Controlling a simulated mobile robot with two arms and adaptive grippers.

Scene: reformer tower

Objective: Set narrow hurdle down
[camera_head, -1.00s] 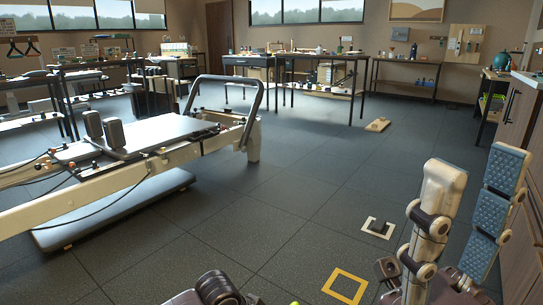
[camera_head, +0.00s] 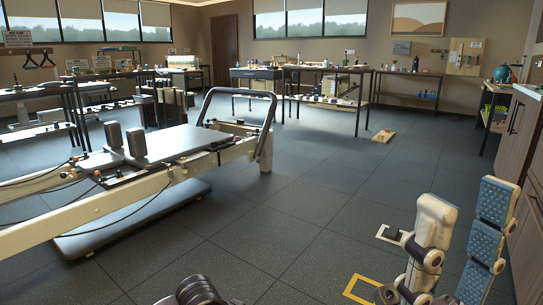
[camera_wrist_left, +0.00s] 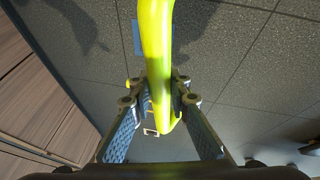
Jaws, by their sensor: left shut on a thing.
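The narrow hurdle (camera_wrist_left: 155,60) shows in the left wrist view as a bright yellow-green bar with a bent lower end. My left gripper (camera_wrist_left: 158,102) is shut on it, with a finger on each side. The hurdle's far end runs out of the top of that view, and I cannot tell whether it touches the floor. The hurdle is not visible in the head view. My right gripper (camera_head: 466,203) stands at the lower right of the head view, fingers upward and apart, with nothing between them.
A yellow floor square (camera_head: 350,287) and a white floor square (camera_head: 382,230) lie left of my right gripper. A reformer (camera_head: 180,142) stands at left. A wooden cabinet (camera_head: 530,150) edges the right. A small board (camera_head: 383,136) lies farther off. The middle floor is clear.

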